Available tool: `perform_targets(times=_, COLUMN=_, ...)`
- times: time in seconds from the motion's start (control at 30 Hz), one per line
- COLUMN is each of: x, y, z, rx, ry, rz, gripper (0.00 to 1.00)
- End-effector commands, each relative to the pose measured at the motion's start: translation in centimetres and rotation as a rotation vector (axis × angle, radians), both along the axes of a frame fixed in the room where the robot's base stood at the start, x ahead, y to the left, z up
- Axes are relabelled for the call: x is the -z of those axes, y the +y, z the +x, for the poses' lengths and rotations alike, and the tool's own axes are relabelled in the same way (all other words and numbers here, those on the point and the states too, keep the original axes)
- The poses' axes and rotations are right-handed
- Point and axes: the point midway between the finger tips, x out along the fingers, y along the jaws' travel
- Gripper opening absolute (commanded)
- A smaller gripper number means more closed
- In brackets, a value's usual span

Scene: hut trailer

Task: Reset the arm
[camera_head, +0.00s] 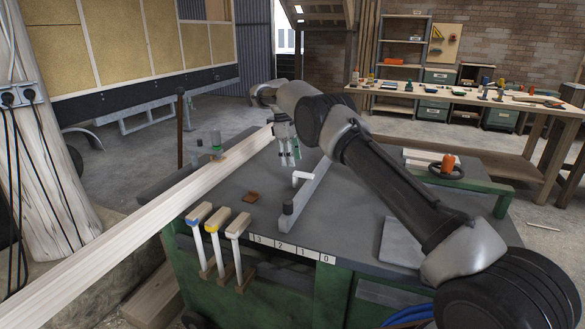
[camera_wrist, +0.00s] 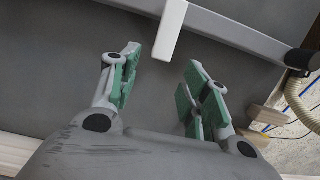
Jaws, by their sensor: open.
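My gripper (camera_head: 289,160) hangs from my arm above the dark work table (camera_head: 345,205), pointing down. In the wrist view its two green-padded fingers (camera_wrist: 160,88) stand apart with nothing between them. A white handle on a grey bar (camera_head: 302,177) lies just right of and below the gripper in the head view. The handle also shows beyond the fingertips in the wrist view (camera_wrist: 170,30). My gripper appears apart from it. My arm reaches in from the lower right, bent at the elbow.
A long wooden beam (camera_head: 130,220) crosses the table's left side. Several clamps with white handles (camera_head: 214,235) hang at the table's front edge. An orange-topped object (camera_head: 448,163) stands at the right.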

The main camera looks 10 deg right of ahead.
Motion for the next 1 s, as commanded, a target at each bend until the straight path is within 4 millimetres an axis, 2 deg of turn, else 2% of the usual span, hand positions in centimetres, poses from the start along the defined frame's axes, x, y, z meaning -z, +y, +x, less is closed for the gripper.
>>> perform_targets(times=0.1, x=-0.7, y=0.1, z=0.0, rx=0.0, ry=0.0, rz=0.0, gripper=0.46)
perform_targets(times=0.37, x=-0.8, y=0.1, z=0.0, rx=0.0, ry=0.001, rz=0.0, gripper=0.46)
perform_targets(times=0.47, x=-1.7, y=-0.2, z=0.0, rx=0.009, ry=-0.006, rz=0.002, gripper=0.46)
perform_targets(times=0.57, x=-4.6, y=-1.3, z=-0.4, rx=0.045, ry=-0.027, rz=0.012, gripper=0.46)
perform_targets(times=0.67, x=-9.2, y=-3.4, z=-1.7, rx=0.109, ry=-0.063, rz=0.028, gripper=0.46)
perform_targets(times=0.77, x=-14.3, y=-6.0, z=-4.1, rx=0.188, ry=-0.107, rz=0.048, gripper=0.46)
perform_targets(times=0.9, x=-20.3, y=-9.7, z=-8.9, rx=0.303, ry=-0.166, rz=0.078, gripper=0.46)
perform_targets(times=1.0, x=-23.7, y=-12.2, z=-13.2, rx=0.386, ry=-0.207, rz=0.1, gripper=0.46)
